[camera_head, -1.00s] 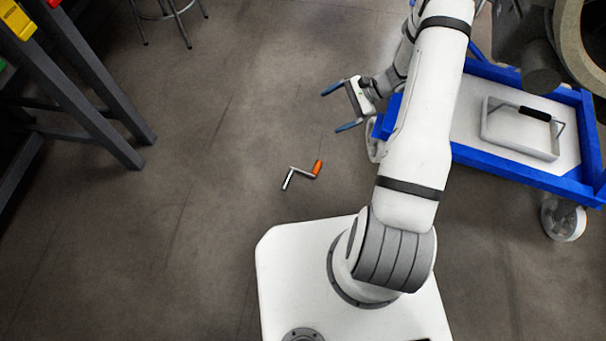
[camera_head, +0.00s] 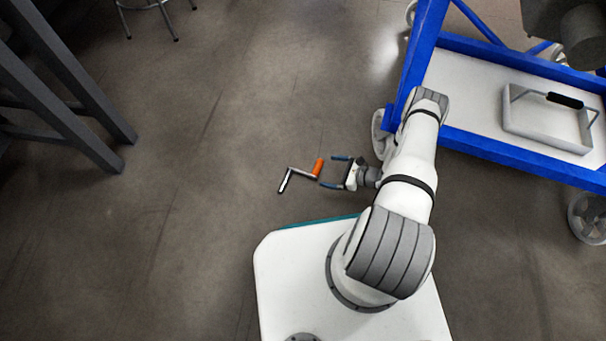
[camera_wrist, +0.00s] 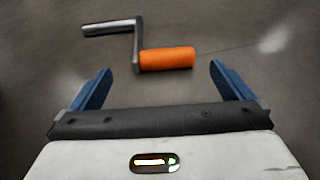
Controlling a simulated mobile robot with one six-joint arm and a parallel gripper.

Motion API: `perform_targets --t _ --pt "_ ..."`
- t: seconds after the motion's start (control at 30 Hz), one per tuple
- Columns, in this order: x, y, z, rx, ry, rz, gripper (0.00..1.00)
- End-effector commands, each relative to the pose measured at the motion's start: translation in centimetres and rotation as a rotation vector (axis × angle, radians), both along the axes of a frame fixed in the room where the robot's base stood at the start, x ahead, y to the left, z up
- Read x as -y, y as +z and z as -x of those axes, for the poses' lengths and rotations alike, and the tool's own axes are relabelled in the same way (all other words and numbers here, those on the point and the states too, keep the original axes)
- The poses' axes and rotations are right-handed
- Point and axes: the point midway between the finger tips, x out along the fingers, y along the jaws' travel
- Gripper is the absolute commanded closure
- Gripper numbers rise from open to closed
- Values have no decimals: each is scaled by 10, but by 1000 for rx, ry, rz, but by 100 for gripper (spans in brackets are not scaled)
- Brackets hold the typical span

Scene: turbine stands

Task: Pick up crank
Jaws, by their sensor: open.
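The crank (camera_head: 301,173) lies on the floor in front of my white base in the head view. It has a metal Z-shaped rod and an orange handle at its right end. My gripper (camera_head: 328,172) is open, just right of the orange handle, with its two blue fingers pointing left toward it. In the wrist view the crank's orange handle (camera_wrist: 167,59) lies crosswise ahead of the open gripper (camera_wrist: 160,75), between the lines of the two fingers. The metal rod runs off to the upper left. Nothing is between the fingers.
A blue cart (camera_head: 480,148) with a white shelf stands at the right, close to my arm. A tray with a black handle (camera_head: 547,125) rests on it. Dark table legs (camera_head: 85,100) stand at the left and a stool (camera_head: 150,8) at the top. The floor around the crank is clear.

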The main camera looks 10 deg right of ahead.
Motion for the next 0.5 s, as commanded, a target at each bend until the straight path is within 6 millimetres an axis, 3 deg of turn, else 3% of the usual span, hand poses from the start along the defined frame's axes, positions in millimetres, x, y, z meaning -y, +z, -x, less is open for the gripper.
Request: perform_targets --t 0.5 --pt "-49 -25 -34 -1 6 1 0"
